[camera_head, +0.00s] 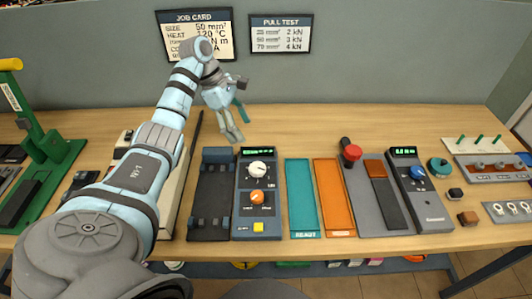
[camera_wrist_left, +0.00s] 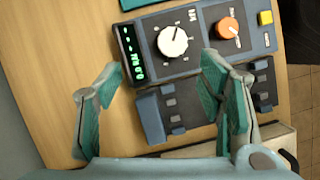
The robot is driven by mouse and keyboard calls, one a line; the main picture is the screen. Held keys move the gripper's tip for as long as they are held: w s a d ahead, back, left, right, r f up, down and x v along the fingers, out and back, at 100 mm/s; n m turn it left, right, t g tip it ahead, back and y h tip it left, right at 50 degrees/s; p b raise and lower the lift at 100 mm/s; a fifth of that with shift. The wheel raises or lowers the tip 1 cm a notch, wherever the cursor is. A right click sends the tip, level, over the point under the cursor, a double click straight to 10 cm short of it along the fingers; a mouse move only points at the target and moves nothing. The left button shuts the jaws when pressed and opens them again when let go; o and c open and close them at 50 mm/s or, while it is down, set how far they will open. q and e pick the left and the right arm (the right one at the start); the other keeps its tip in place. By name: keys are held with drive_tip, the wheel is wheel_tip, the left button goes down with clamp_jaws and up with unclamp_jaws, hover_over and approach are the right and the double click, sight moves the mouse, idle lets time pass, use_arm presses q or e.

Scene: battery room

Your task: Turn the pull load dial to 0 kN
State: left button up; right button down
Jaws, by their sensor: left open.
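A dark control box (camera_head: 417,190) at the right of the bench carries a blue dial (camera_head: 417,171) below a small green display (camera_head: 404,151); its digits are too small to read surely. Another dark control box (camera_head: 244,220) near the middle has a white dial (camera_head: 258,170), an orange dial (camera_head: 257,197) and a yellow button (camera_head: 259,227). The white dial (camera_wrist_left: 172,41) and orange dial (camera_wrist_left: 229,29) also show in the left wrist view. I cannot read which dial is marked pull load. My left gripper (camera_head: 236,127) is open and empty above the bench, behind the middle box. My right gripper is out of view.
A red-knobbed lever (camera_head: 351,153) stands left of the blue-dial box. A teal tray (camera_head: 301,205) and an orange tray (camera_head: 333,200) lie between the boxes. A pull test card (camera_head: 281,34) hangs on the wall. The bench's back strip is mostly clear.

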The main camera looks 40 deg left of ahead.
use_arm(q)
drive_tip(key=b, duration=0.6)
approach(257, 167)
drive_tip(key=f, duration=0.2)
drive_tip(key=x, duration=0.6)
drive_tip(key=shift+w+d+f+p, duration=0.2)
drive_tip(key=shift+w+d+p, duration=0.2)
drive_tip(key=shift+s+d+f, duration=0.1)
drive_tip(key=shift+s, duration=0.2)
drive_tip(key=shift+w, duration=0.1)
drive_tip(key=c, duration=1.1)
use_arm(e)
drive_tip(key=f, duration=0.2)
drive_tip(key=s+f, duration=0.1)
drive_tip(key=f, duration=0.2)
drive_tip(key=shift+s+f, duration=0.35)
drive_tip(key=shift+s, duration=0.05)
